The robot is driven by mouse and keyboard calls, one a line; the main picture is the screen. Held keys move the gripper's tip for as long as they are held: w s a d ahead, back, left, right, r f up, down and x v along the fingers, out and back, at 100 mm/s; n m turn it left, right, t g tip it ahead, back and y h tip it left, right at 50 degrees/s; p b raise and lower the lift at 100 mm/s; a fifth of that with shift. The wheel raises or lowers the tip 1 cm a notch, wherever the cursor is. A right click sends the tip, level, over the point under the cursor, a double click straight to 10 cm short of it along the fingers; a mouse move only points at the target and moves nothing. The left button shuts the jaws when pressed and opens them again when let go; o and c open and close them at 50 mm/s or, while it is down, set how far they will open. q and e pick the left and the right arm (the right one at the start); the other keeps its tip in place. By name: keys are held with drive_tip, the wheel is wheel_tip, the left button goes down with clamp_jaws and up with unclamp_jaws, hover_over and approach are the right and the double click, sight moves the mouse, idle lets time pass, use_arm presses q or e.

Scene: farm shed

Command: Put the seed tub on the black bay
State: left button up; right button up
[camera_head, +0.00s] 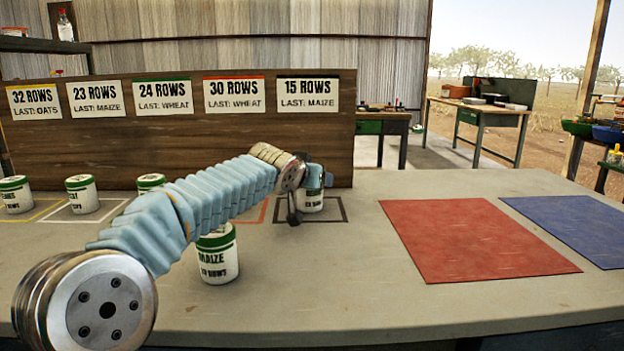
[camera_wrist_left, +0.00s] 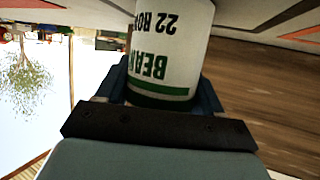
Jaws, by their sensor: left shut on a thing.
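My left gripper (camera_head: 314,182) is shut on a white seed tub (camera_head: 310,203) with a green band. In the left wrist view the tub (camera_wrist_left: 172,45) sits between the fingers, and its upside-down label reads "BEAN" and "22 RO". In the head view the tub appears within the black outline of the black bay (camera_head: 344,210), below the "15 ROWS" card (camera_head: 308,94). I cannot tell whether its base touches the bench. My right gripper is not in view.
A maize tub (camera_head: 218,262) stands in front of the bays, close under my left arm. More tubs stand in bays at the left, including one in the white bay (camera_head: 103,214). A red mat (camera_head: 475,240) and blue mat (camera_head: 580,228) lie bare at the right.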

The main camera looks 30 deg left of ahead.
use_arm(q)
drive_tip(key=o, duration=0.7)
drive_tip(key=shift+f, duration=0.15)
drive_tip(key=o, duration=0.4)
drive_tip(key=shift+r, duration=0.3)
drive_tip(key=b+v, duration=0.1)
drive_tip(key=v, duration=1.1)
drive_tip(key=shift+f, duration=0.1)
